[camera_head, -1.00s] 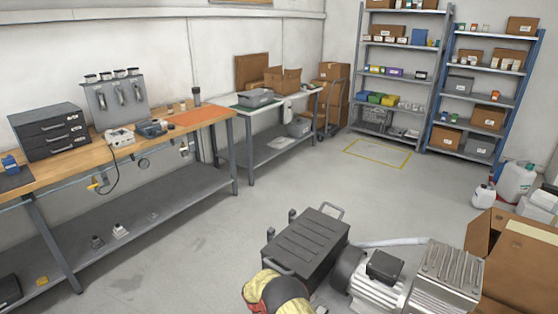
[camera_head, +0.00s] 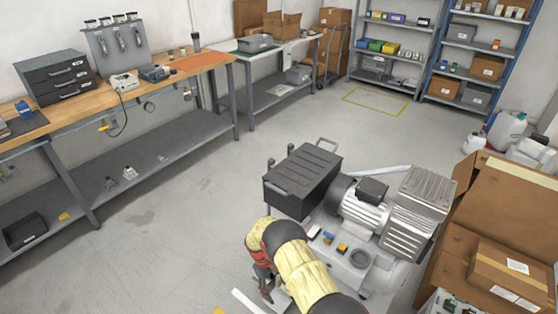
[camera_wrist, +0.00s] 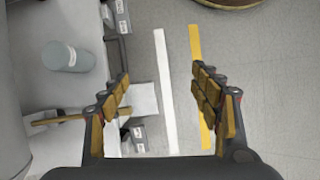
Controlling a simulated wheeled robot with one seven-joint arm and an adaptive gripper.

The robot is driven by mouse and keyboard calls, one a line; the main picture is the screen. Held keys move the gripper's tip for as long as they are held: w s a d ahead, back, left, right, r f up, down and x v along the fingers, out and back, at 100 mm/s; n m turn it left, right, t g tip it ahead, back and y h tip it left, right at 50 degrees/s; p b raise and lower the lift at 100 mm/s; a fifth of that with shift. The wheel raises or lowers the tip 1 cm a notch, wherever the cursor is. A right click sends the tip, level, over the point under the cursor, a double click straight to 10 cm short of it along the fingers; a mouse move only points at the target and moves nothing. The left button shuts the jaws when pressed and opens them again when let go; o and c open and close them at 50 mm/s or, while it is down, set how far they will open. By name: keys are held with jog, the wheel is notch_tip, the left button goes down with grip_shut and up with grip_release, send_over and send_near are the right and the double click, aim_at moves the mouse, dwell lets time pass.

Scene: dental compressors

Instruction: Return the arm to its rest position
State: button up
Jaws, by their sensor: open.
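My arm reaches in from the bottom of the head view with cream and black covers. My gripper (camera_head: 264,284) points down at its end, low beside the near left side of the compressor unit (camera_head: 362,216). The arm's lower part is cut off by the picture's bottom edge.
Cardboard boxes (camera_head: 508,215) crowd the right side. A workbench (camera_head: 150,90) runs along the left. Open grey floor (camera_head: 175,225) lies between. A grey cylinder (camera_wrist: 68,56) shows in the wrist view.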

jog(key=s+d+r+m+g, duration=0.1)
jog(key=s+d+r, duration=0.15)
jog(key=s, duration=0.25)
jog(key=s+d+r+m+t+y+p, duration=0.1)
jog(key=s+d+r+m, duration=0.1)
jog(key=r, duration=1.1)
jog(key=s+d+r+m+y+p, duration=0.1)
jog(key=s+d+r, duration=0.2)
jog(key=r, duration=1)
jog(key=s+d+r+m+t+y+p, duration=0.1)
jog(key=s+d+r+m, duration=0.1)
jog(key=r, duration=1.1)
jog(key=s+d+r+m+t+p, duration=0.1)
jog(key=s+d+r+t, duration=0.1)
jog(key=s+r, duration=0.3)
jog(key=s+d+r+m+t+p, duration=0.1)
jog(key=s+d+r+t, duration=0.2)
jog(key=r, duration=1)
jog(key=s+d+r+m+t+p, duration=0.1)
jog(key=s+d+r+t+p, duration=0.1)
jog(key=s+d+r, duration=0.3)
jog(key=s+r, duration=0.3)
jog(key=r, duration=0.2)
jog(key=shift+s+d+t+y, duration=0.3)
jog(key=shift+s+d+t, duration=0.05)
jog(key=shift+s+t, duration=0.05)
